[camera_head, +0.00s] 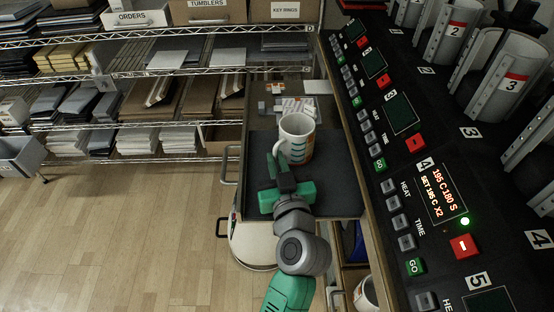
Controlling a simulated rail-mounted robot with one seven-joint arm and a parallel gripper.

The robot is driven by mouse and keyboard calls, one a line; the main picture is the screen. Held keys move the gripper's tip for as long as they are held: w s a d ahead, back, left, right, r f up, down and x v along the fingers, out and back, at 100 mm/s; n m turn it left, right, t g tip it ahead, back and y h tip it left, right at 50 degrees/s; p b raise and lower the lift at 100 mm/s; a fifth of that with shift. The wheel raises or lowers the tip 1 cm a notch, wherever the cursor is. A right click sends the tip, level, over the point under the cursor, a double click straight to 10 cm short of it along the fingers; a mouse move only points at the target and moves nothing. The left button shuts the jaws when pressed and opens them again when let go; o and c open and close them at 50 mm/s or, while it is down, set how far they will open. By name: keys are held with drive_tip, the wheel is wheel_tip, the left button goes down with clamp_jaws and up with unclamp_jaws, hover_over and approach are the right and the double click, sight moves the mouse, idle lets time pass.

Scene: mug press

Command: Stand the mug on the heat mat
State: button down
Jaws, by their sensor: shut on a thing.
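The white mug (297,125) with an orange, green and dark pattern is upright over the dark heat mat (335,193). The mat covers most of a pull-out shelf beside the press panel. My gripper (281,160) is on the mug's near left side, shut on it at or near the handle. The fingers partly cover the handle, so their exact hold is hard to see. I cannot tell whether the mug's base touches the mat or is slightly above it.
Small boxes and cards (296,106) lie behind the mug. The black control panel (405,165) with mug presses (510,83) borders the right. Another white mug (365,294) sits low, below the shelf.

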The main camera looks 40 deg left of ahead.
drive_tip(key=shift+f, duration=0.1)
drive_tip(key=c, duration=1.5)
unclamp_jaws()
drive_tip(key=b+v, duration=0.2)
drive_tip(key=v, duration=1)
